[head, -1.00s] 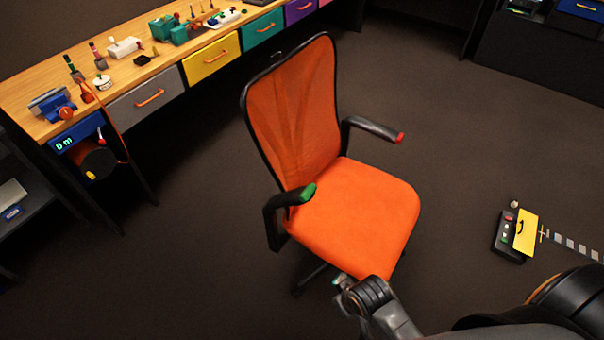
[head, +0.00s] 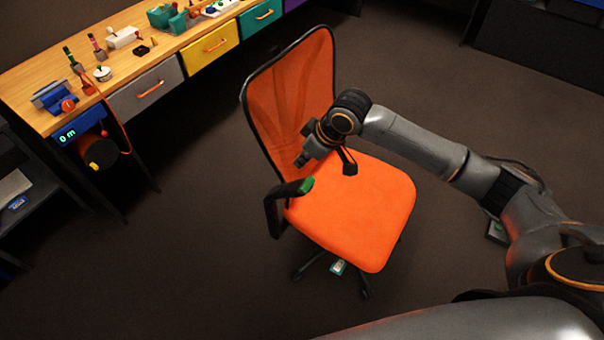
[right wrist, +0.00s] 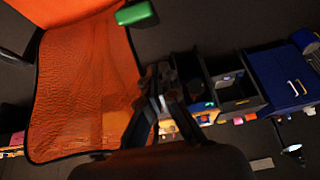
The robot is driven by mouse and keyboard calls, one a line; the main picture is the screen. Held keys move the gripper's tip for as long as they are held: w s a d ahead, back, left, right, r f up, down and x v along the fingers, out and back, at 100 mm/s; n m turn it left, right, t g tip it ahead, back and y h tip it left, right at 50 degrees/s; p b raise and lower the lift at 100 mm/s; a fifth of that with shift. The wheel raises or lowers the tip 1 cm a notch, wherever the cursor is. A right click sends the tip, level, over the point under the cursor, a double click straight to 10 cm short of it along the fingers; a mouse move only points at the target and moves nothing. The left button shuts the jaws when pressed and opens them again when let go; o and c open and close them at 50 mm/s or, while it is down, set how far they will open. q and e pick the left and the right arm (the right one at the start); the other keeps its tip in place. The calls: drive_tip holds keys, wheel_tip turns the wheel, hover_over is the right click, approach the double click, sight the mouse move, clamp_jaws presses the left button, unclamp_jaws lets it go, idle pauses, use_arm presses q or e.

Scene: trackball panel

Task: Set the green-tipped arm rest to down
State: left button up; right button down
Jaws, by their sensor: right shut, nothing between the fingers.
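The orange swivel chair (head: 350,205) stands on the dark floor. Its green-tipped arm rest (head: 288,192) is on the near left side of the seat and looks roughly level, with the green tip (head: 306,185) pointing toward the front. The green tip also shows in the right wrist view (right wrist: 136,13). My right gripper (head: 301,160) is above the seat, just beyond the green tip in the picture, in front of the backrest. It is shut and empty; its fingers show in the right wrist view (right wrist: 160,98). My left gripper is not in view.
A wooden bench (head: 120,70) with coloured drawers runs along the upper left. A dark shelf (head: 25,190) stands at the left edge. The floor left of the chair is clear.

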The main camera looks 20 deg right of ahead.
drive_tip(key=w+d+r, duration=0.1)
drive_tip(key=w+d, duration=0.1)
drive_tip(key=p, duration=0.3)
hover_over(302, 182)
drive_tip(key=w+a, duration=0.2)
wheel_tip(302, 182, down, 8)
drive_tip(key=shift+w+f, duration=0.15)
drive_tip(key=shift+f, duration=0.05)
drive_tip(key=shift+s+d+f+p, duration=0.7)
drive_tip(key=shift+s+d+f, duration=0.25)
drive_tip(key=shift+s+f, duration=0.25)
drive_tip(key=shift+f, duration=0.2)
